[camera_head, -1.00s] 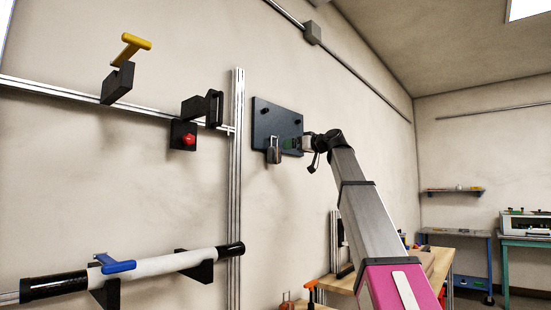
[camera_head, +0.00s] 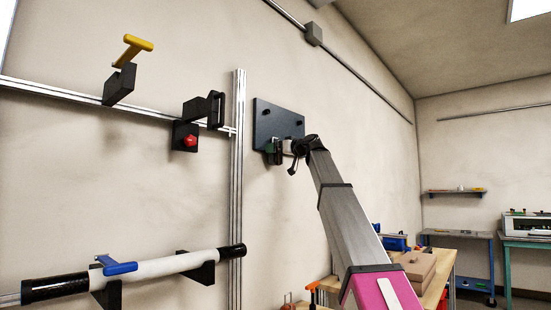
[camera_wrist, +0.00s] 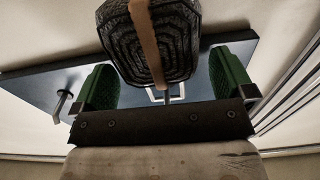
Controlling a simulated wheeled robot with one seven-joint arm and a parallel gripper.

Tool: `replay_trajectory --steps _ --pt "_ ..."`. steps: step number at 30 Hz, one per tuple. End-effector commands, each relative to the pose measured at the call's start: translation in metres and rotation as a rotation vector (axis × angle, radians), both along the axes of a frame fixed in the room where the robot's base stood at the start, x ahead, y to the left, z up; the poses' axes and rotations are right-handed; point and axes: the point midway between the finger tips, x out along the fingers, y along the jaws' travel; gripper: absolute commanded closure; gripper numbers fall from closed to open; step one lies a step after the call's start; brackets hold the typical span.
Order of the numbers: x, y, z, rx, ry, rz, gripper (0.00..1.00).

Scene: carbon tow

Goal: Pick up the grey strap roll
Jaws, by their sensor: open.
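The grey strap roll (camera_wrist: 178,42) shows in the wrist view as a dark, ridged coil with a tan band across it. It is at the top middle, between the two green fingers of my gripper (camera_wrist: 162,62), with a gap visible on each side. My gripper is open. Behind them is a dark wall board (camera_wrist: 40,85) with a peg (camera_wrist: 62,105) at the left. In the head view my gripper (camera_head: 273,151) is at the board's lower front, and the roll is mostly hidden by it there.
A vertical metal rail (camera_head: 237,180) stands left of the board. A red button box (camera_head: 185,136), a yellow-handled holder (camera_head: 120,83) and a white tube (camera_head: 150,266) on brackets are further left. A wooden bench (camera_head: 430,285) is at lower right.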

Motion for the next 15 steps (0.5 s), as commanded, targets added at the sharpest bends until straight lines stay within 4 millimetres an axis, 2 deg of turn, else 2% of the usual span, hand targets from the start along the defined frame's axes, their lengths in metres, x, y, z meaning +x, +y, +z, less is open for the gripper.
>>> replay_trajectory --steps 7,8,12,15 --pt "0.0026 0.0038 -0.0002 0.000 0.000 0.000 0.00" --pt "0.0026 0.0038 -0.0001 0.000 0.000 0.000 0.03" --pt "0.0025 0.0037 -0.0001 0.000 0.000 0.000 0.49" --pt "0.0025 0.0037 0.0001 0.000 0.000 0.000 0.51"
